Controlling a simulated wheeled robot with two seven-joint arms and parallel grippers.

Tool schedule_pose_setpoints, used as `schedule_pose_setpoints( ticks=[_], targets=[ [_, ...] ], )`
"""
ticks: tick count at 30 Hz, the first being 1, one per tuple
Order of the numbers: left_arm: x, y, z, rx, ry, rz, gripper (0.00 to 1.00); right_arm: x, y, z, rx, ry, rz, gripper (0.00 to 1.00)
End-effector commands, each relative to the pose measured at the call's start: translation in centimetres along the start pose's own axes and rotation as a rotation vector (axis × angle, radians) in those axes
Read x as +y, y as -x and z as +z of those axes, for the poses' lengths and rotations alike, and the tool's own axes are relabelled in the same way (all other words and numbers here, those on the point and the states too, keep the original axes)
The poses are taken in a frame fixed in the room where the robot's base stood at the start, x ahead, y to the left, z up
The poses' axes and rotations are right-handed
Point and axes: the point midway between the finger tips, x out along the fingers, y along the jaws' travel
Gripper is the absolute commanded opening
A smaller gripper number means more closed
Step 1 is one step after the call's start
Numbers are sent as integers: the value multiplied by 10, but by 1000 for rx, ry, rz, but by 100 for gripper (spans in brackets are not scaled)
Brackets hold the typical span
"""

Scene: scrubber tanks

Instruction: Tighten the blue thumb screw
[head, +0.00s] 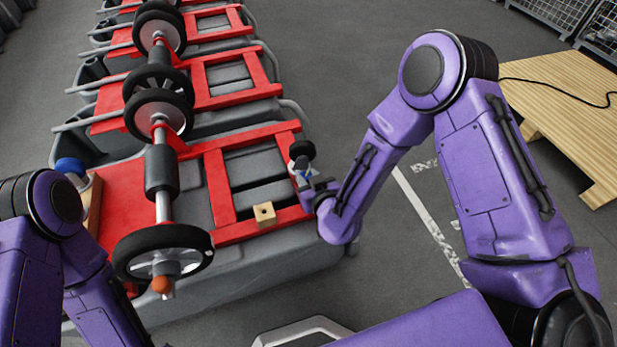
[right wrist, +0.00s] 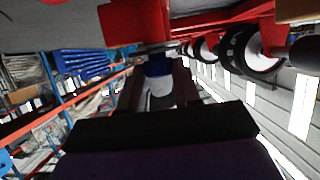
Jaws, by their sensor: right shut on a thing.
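The blue thumb screw (right wrist: 157,66) shows in the right wrist view between the two dark fingers of my right gripper (right wrist: 158,84), under a red frame part. My right gripper is shut on it. In the head view the right gripper (head: 304,178) is small, at the right edge of the nearest red-framed tank (head: 215,190), just below a black round knob (head: 302,149). A little blue shows there, but most of the screw is hidden. My left arm comes in at the left, and its gripper is not in view.
A small wooden block (head: 264,213) rests on the red frame. A wheeled shaft (head: 162,205) runs along the tanks, with an orange ball (head: 161,285) at its near end. A blue ball (head: 70,166) is by my left arm. A wooden pallet (head: 570,110) lies right, beyond open floor.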

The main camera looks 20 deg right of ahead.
Motion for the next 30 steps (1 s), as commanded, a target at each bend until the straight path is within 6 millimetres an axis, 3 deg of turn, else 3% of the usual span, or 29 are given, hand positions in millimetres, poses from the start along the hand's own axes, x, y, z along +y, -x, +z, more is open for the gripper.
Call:
schedule_pose_setpoints(
  ticks=[18,30],
  targets=[
    [-2,26,-11,0,0,0,58,-9,-1,-3,2,-177,423,2],
    [-3,32,-13,0,0,0,58,-12,-4,-3,2,-283,680,2]
  ],
)
